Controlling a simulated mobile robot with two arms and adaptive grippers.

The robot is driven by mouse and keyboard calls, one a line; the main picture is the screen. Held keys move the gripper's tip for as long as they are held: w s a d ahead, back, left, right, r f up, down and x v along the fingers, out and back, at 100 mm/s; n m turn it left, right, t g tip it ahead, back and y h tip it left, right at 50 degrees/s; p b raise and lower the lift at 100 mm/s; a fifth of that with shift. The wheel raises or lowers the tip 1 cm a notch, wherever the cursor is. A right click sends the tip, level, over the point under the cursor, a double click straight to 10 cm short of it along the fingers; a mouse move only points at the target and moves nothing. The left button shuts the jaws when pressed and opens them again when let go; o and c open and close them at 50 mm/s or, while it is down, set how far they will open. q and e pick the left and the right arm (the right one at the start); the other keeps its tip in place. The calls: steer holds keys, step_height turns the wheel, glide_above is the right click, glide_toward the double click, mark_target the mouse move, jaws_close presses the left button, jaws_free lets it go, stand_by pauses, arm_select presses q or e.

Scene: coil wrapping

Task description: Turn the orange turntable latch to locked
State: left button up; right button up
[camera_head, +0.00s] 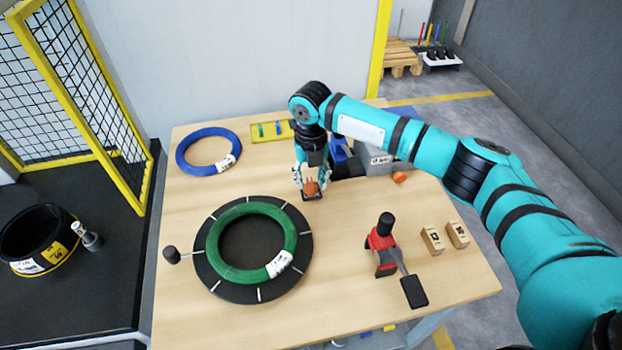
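The orange turntable latch (311,188) sits on a small dark base on the wooden table, just right of and behind the turntable. The black turntable (211,279) has white marks on its rim and carries a green coil (222,260) with a white label. My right gripper (312,182) points down over the latch, with its fingers on either side of it. The fingers look close to the latch, but I cannot tell whether they touch it. The exact turn of the latch is partly hidden by the fingers. My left gripper is out of view.
A blue coil (196,163) lies at the table's back left, near a yellow tray (266,132). A red tool (381,247) with a black handle and two small wooden blocks (432,240) stand at the right. A grey device (375,160) is behind my gripper. The table's front middle is clear.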

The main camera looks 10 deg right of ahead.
steer(key=shift+f, duration=0.9)
steer(key=shift+c, duration=0.5)
jaws_close()
